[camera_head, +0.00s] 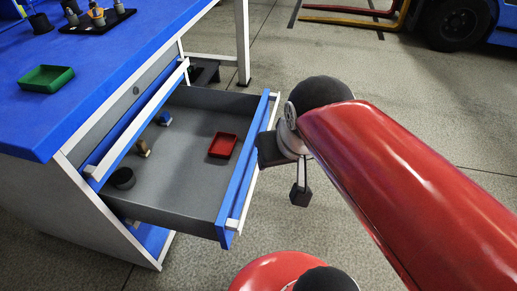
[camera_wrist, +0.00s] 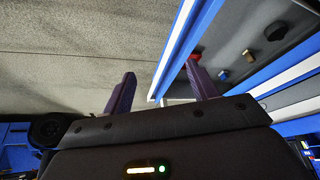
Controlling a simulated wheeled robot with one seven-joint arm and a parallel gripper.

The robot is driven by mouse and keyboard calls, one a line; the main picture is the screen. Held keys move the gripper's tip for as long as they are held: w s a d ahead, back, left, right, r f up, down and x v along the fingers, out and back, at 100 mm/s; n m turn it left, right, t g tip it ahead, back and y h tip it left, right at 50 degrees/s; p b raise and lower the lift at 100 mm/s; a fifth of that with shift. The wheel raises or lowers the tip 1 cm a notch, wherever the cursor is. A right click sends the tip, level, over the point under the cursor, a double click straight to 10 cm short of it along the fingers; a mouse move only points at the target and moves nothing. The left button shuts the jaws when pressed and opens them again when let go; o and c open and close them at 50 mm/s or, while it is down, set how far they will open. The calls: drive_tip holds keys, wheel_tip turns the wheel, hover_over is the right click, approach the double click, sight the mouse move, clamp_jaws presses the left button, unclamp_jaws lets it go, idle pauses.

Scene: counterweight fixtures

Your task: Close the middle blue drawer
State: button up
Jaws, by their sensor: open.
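The middle blue drawer (camera_head: 185,185) is pulled far out of the workbench cabinet. Its blue front (camera_head: 234,190) carries a long white handle bar. My gripper shows partly in the head view by the outer side of this front, near its far half, with one dark finger (camera_head: 300,192) pointing down. In the wrist view my gripper (camera_wrist: 160,68) is open, its two fingers apart. The drawer front's blue and white edge (camera_wrist: 185,45) runs between the fingertips in that picture. I cannot tell whether a finger touches it.
Inside the drawer are a red tray (camera_head: 222,145), a black round piece (camera_head: 123,178), a brown piece (camera_head: 143,148) and a blue piece (camera_head: 164,120). A green tray (camera_head: 46,78) sits on the blue benchtop (camera_head: 95,55). A forklift (camera_head: 455,22) stands at the back right. Floor beyond the drawer is clear.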

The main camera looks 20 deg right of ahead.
drive_tip(key=w+m+g+b, duration=0.1)
drive_tip(key=w, duration=0.2)
drive_tip(key=w+f+m+b, duration=0.1)
drive_tip(key=w, duration=0.2)
drive_tip(key=w+d+f+g+b, duration=0.1)
drive_tip(key=w, duration=0.2)
drive_tip(key=shift+m+g, duration=0.3)
drive_tip(key=shift+m, duration=0.1)
drive_tip(key=c, duration=0.6)
drive_tip(key=w+f+m, duration=0.1)
drive_tip(key=w, duration=0.1)
drive_tip(key=w+f+g+b, duration=0.1)
drive_tip(key=w, duration=0.2)
drive_tip(key=w+d+f+m+g+b, duration=0.1)
drive_tip(key=w+f, duration=0.1)
drive_tip(key=w, duration=0.1)
drive_tip(key=shift+w+m, duration=0.25)
drive_tip(key=shift+m, duration=0.05)
drive_tip(key=shift+c, duration=0.2)
wheel_tip(320, 180, down, 8)
drive_tip(key=shift+d+r+b, duration=0.1)
drive_tip(key=shift+r+b, duration=0.05)
drive_tip(key=shift+b, duration=0.5)
clamp_jaws()
